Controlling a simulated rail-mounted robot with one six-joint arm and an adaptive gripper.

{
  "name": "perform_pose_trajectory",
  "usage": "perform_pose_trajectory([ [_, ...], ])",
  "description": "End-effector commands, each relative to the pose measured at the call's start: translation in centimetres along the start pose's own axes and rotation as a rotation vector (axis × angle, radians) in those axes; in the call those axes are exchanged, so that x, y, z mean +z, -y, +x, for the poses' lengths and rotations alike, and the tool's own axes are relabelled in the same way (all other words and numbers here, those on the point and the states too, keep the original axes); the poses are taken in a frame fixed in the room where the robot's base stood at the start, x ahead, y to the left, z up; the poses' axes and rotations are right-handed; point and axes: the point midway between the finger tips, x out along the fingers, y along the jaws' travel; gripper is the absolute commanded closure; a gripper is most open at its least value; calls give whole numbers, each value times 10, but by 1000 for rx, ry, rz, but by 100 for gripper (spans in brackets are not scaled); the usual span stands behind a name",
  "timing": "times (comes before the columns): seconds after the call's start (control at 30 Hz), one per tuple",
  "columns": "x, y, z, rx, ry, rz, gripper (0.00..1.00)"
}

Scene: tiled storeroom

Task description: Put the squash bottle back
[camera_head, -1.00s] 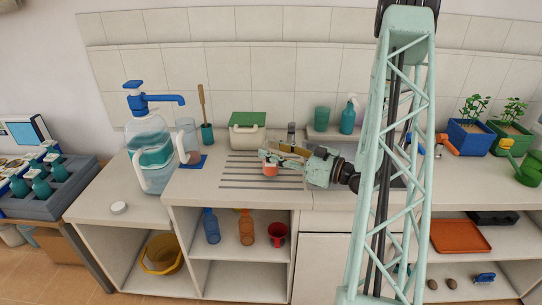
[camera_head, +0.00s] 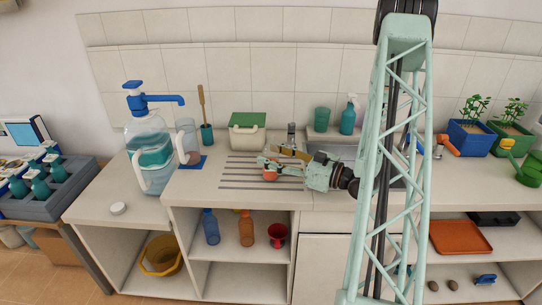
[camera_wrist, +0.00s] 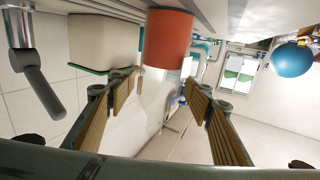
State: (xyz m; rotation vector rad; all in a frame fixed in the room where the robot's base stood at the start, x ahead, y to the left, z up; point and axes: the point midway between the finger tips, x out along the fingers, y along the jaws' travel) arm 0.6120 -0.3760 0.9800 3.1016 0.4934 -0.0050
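A vessel with an orange lower part (camera_head: 270,175), perhaps the squash bottle, stands on the ridged draining area of the counter, partly hidden by my gripper (camera_head: 272,160). In the wrist view, which is upside down, its orange part (camera_wrist: 168,38) shows at the top, with a pale, see-through part below it. My gripper (camera_wrist: 160,95) is open there, its two padded fingers apart, with the pale part seen between them. Contact cannot be told. On the open shelf below stand a blue bottle (camera_head: 211,227) and an orange bottle (camera_head: 246,229).
A red mug (camera_head: 277,236) is on the same shelf. A green-lidded box (camera_head: 248,132) and the tap (camera_head: 291,134) stand behind my gripper. A water jug with a blue pump (camera_head: 150,150) is at the left. The counter front at the left is mostly clear.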

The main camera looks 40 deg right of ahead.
Motion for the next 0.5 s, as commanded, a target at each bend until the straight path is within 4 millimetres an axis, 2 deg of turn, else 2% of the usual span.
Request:
perform_pose_trajectory([
  [0.37, -3, 0, 0, 0, 0, 0, 53],
  [0.5, -3, -1, -7, 2, 0, 0, 53],
])
